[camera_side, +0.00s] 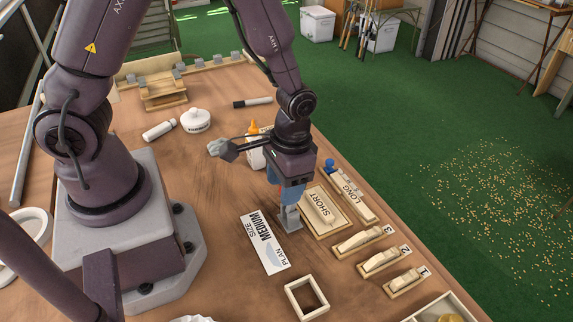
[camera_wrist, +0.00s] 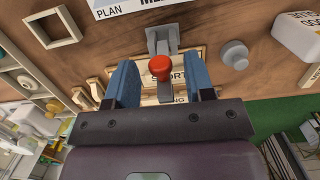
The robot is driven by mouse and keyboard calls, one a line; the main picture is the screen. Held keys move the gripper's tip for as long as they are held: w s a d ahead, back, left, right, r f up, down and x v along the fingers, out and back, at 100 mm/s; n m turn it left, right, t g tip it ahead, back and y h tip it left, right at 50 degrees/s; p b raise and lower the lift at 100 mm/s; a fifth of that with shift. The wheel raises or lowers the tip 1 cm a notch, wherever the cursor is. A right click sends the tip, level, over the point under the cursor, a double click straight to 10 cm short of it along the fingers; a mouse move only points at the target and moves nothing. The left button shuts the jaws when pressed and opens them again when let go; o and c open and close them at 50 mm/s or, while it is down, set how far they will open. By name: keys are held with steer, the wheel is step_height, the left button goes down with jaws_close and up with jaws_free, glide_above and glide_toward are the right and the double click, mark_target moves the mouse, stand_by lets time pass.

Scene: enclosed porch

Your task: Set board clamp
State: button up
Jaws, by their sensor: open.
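The board clamp (camera_wrist: 162,42) is a grey metal piece with a lever that ends in a red knob (camera_wrist: 161,67). In the side view the clamp (camera_side: 289,218) stands on the wooden bench between the plan card and the SHORT board. My gripper (camera_wrist: 160,72) is open, with its blue fingers on either side of the red knob; a gap shows on both sides. In the side view my gripper (camera_side: 278,185) is low over the clamp and hides its lever. The plan card (camera_side: 265,243) reads "SIZE MEDIUM". The SHORT board (camera_side: 320,208) lies right of the clamp.
The LONG board (camera_side: 352,194) and numbered wooden pieces (camera_side: 380,260) line the bench's right edge. A square wooden frame (camera_side: 306,298) lies in front.

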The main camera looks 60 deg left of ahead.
step_height(320, 180, up, 12)
steer(key=w, duration=0.1)
steer(key=shift+w+r, duration=0.25)
steer(key=s+a+r+t, duration=0.2)
steer(key=s+r+t, duration=0.1)
steer(key=s+r, duration=0.2)
steer(key=s+a+r+t, duration=0.2)
steer(key=s+r+t, duration=0.2)
steer(key=r, duration=0.4)
steer(key=shift+s+a, duration=0.25)
steer(key=shift+s, duration=0.1)
